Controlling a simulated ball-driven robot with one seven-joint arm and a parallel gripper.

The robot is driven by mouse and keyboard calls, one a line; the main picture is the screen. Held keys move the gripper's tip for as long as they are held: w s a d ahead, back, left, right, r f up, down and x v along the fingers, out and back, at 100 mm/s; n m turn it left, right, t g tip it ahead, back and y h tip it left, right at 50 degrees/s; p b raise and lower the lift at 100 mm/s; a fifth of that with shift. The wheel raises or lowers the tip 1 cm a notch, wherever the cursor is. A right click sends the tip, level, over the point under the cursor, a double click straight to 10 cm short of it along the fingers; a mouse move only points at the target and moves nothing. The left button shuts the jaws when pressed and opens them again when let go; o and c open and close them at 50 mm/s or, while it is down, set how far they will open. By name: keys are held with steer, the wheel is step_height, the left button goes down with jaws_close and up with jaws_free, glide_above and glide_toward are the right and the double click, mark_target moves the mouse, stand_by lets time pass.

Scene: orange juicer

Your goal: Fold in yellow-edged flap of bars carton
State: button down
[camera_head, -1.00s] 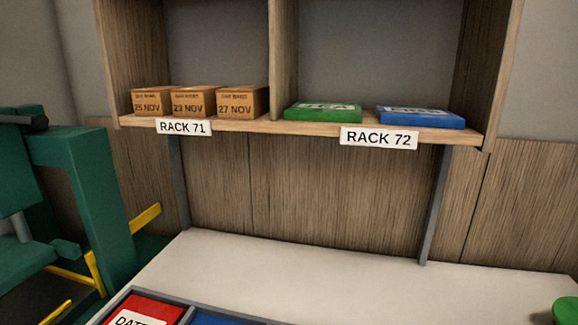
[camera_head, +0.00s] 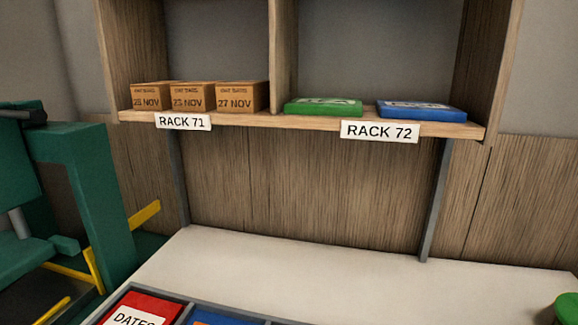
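No carton with a yellow-edged flap can be made out in this view. Three small brown cartons, the left one (camera_head: 152,97), the middle one (camera_head: 193,97) and the right one (camera_head: 242,98), stand in a row on the shelf above the RACK 71 label (camera_head: 183,121). Their fronts bear printed November dates, and no open flap shows on them. My gripper is out of view, so its state and hold are hidden.
A green flat box (camera_head: 322,107) and a blue one (camera_head: 421,111) lie above RACK 72. A divided tray below holds a red DATES pack (camera_head: 150,304), cut off by the frame. A teal machine (camera_head: 95,190) stands left. The white counter (camera_head: 330,275) is clear mid-view.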

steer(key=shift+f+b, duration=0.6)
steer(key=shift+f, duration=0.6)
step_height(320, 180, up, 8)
steer(key=p, duration=0.8)
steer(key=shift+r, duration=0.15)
